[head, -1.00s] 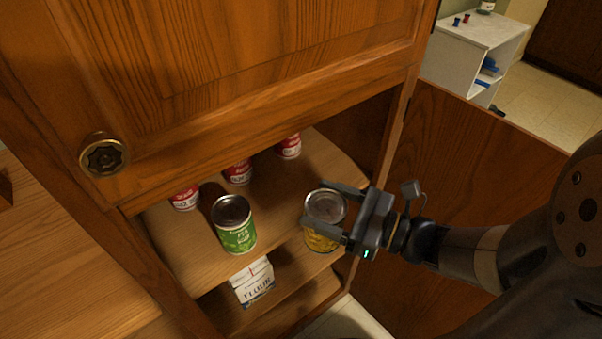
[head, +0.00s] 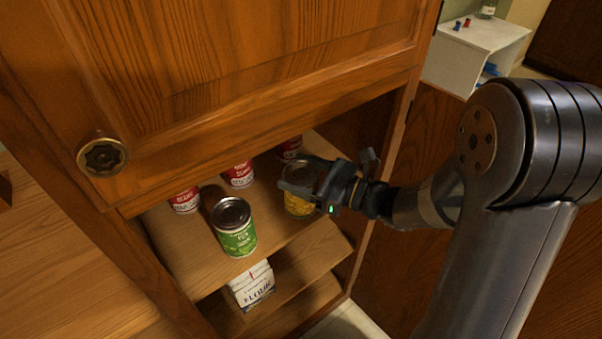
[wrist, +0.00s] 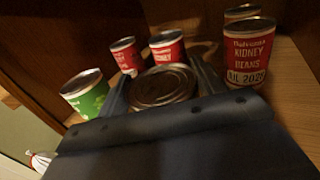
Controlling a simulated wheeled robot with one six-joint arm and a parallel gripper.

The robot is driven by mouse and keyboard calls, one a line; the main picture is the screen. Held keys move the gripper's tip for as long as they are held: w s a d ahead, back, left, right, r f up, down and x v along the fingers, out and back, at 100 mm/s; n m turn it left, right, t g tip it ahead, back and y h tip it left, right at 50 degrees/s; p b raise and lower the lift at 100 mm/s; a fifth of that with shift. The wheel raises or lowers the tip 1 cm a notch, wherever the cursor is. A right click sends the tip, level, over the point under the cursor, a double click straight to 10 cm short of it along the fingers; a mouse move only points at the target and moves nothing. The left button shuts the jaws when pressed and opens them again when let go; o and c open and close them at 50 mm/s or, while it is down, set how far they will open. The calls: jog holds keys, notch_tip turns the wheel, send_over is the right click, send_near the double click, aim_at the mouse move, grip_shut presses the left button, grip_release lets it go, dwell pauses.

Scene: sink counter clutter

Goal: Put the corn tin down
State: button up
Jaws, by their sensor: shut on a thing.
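The corn tin (head: 297,204) has a yellow label and a bare metal lid. It is at the right side of the upper cupboard shelf in the head view. My gripper (head: 299,180) is shut on it from the right, with fingers on both sides near its top. In the wrist view the tin's lid (wrist: 163,86) lies between the two fingers, and the gripper body hides its side. I cannot tell whether its base touches the shelf.
A green tin (head: 235,228) stands at the shelf's front left. Red-labelled tins (head: 239,174) stand behind, and a kidney beans tin (wrist: 248,55) is close in the wrist view. A flour packet (head: 254,284) is on the shelf below. The cupboard's upper door (head: 250,80) hangs above.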

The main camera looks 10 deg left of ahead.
jog(key=shift+f, duration=0.15)
jog(key=o, duration=1.7)
jog(key=shift+o, duration=0.2)
jog(key=shift+r, duration=0.3)
jog(key=v, duration=1.2)
jog(key=shift+f, duration=0.15)
